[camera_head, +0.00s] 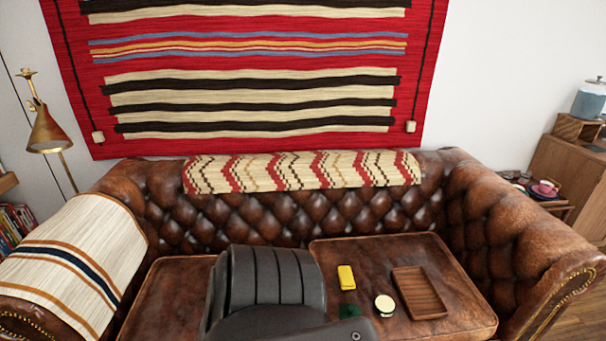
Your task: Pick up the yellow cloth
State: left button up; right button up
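Neither of my grippers shows in the head view.
A wooden tray (419,292) with a ridged inside lies right of the yellow piece. A round pale-topped item (384,304) lies between them, lower down. A small green item (349,310) sits beside my dark part. The sofa arm (530,235) rises at the right.

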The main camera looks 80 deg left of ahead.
aim_at(346, 275)
jog(key=k, duration=0.9)
jog(key=u, duration=1.15)
